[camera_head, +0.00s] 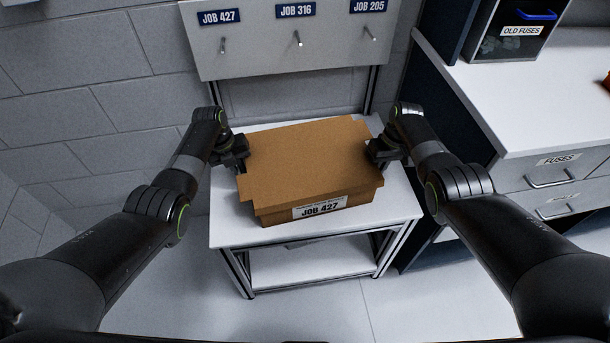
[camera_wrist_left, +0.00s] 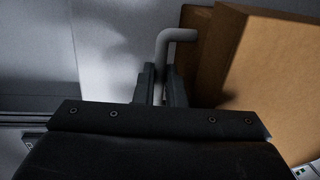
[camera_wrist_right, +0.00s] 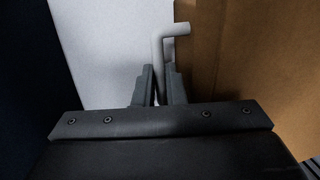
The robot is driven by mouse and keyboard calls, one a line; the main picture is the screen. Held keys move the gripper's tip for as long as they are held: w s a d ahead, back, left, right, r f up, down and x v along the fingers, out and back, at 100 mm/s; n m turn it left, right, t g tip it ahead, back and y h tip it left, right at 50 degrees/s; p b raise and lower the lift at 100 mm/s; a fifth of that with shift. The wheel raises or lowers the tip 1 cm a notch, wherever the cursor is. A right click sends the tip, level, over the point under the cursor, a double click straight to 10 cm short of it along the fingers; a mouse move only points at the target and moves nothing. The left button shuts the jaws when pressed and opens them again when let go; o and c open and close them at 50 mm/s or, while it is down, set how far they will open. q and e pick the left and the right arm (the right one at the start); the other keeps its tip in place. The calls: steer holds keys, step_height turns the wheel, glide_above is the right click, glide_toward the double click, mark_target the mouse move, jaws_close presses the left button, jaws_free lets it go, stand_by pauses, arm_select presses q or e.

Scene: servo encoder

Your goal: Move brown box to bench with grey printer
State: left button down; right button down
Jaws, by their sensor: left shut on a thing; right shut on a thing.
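The brown box (camera_head: 315,160) with a brown lid and a "JOB 427" label is on or just above a small white bench (camera_head: 400,205); I cannot tell if it touches. My left gripper (camera_head: 240,150) is at the box's left side, shut on a grey bent handle (camera_wrist_left: 175,37), beside the box wall (camera_wrist_left: 265,80). My right gripper (camera_head: 378,150) is at the right side, shut on a matching handle (camera_wrist_right: 172,30) next to the box wall (camera_wrist_right: 250,70). The grey printer is not in view.
A board with hooks (camera_head: 300,50) and JOB 427, JOB 316 and JOB 205 tags is behind the bench. A white counter (camera_head: 500,105) with drawers stands at the right, bearing an OLD FUSES bin (camera_head: 510,35). Floor (camera_head: 330,310) shows in front.

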arm_select(q)
steer(key=shift+w+r, duration=0.15)
steer(key=shift+r, duration=0.15)
arm_select(e)
steer(key=shift+w+r, duration=0.15)
steer(key=shift+r, duration=0.1)
